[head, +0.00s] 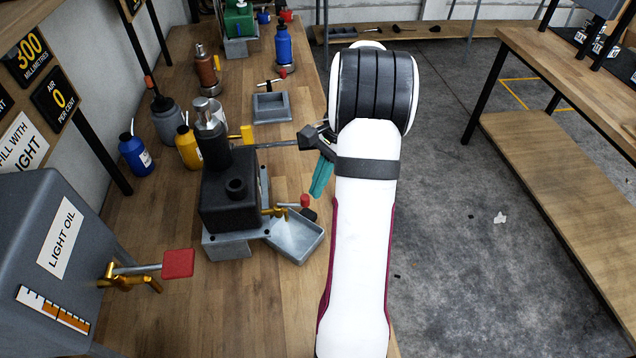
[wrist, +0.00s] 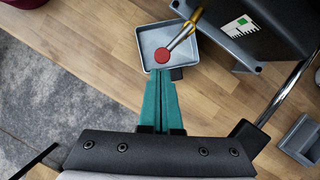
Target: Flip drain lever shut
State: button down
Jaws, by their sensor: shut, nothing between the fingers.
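The drain lever (head: 290,206) is a thin metal rod with a red end on a brass valve (head: 272,211), low on the side of the dark pump block (head: 228,195). In the wrist view the lever's red knob (wrist: 162,55) shows above a grey drip tray (wrist: 150,38). My gripper (head: 317,192) has teal fingers shut together and empty. In the head view it points down, right of and slightly above the lever. In the wrist view the fingertips (wrist: 161,74) lie just below the red knob; I cannot tell whether they touch it.
A grey tank (head: 40,240) labelled LIGHT OIL has a brass tap with a red handle (head: 178,264) at front left. A long metal pump handle (head: 275,145) with a dark end reaches near my wrist. Bottles, including a yellow one (head: 188,148), stand behind the pump.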

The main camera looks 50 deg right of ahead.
jog(key=shift+s, duration=0.1)
jog(key=shift+s+a+m, duration=0.15)
jog(key=shift+a+m, duration=0.05)
jog(key=shift+m, duration=0.2)
jog(key=shift+s+a+m+t, duration=0.35)
jog(key=shift+a+m+t, duration=0.1)
jog(key=shift+m, duration=0.25)
jog(key=s+a+m+t+h, duration=0.1)
jog(key=a+m+t+h, duration=0.1)
jog(key=a+m, duration=0.6)
jog(key=shift+a+h, duration=0.3)
jog(key=shift+a, duration=0.05)
dwell(0.4)
